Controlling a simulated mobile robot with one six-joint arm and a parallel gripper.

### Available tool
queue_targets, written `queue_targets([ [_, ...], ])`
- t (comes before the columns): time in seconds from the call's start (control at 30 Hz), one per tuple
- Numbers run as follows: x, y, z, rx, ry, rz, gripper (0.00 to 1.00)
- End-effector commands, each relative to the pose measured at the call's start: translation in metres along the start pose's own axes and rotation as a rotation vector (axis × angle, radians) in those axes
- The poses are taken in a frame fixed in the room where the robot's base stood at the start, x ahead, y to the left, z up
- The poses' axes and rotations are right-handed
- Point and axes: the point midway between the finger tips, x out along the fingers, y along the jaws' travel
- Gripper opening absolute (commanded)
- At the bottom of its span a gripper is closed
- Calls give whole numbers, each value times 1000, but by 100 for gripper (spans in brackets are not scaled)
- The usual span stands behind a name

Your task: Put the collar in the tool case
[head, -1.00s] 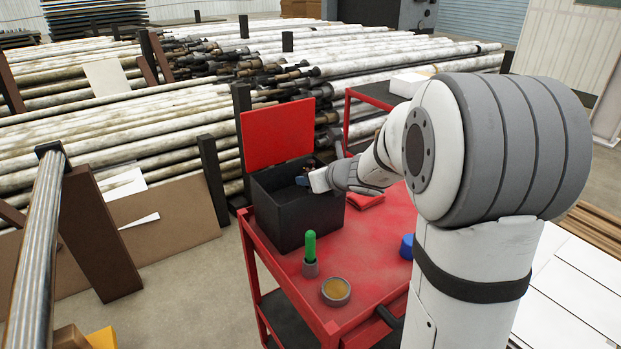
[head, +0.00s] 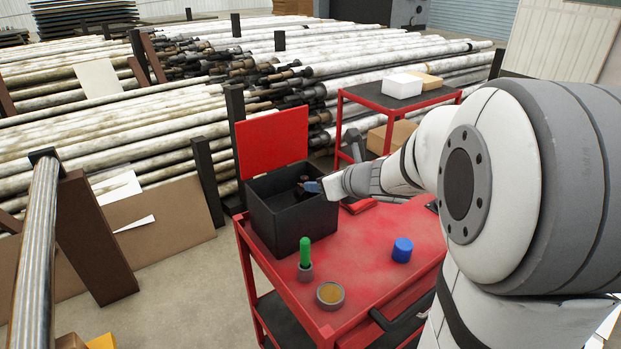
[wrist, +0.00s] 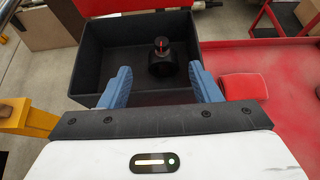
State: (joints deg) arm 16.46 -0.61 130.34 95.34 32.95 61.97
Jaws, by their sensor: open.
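The tool case (head: 290,225) is a black open box with its red lid (head: 272,140) raised, at the back left of the red cart. In the wrist view its dark interior (wrist: 110,60) lies ahead of my gripper (wrist: 160,82), which is open with blue fingers.
The red cart top (head: 365,245) holds a green-handled tool (head: 305,252), a round tin (head: 330,294), a blue cylinder (head: 402,250) and a red folded item (wrist: 243,87) right of the case. A second cart (head: 372,97) with boxes stands behind. Pipe racks fill the background.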

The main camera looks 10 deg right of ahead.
Motion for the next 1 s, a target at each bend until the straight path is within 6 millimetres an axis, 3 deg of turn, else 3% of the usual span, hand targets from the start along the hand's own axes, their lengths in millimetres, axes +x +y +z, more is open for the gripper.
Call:
queue_targets([
  [0.13, -24, -1, 2, 1, -2, -3, 57],
  [0.37, -38, 14, -2, -103, 19, 35, 57],
  [0.47, -43, 42, -11, -342, 65, 119, 57],
  [0.6, -62, 93, -40, -865, 143, 312, 57],
  [0.7, -82, 120, -66, -1261, 190, 471, 57],
  [0.83, -111, 135, -103, -1754, 238, 702, 57],
  [1.0, -145, 131, -136, -2251, 284, 984, 57],
])
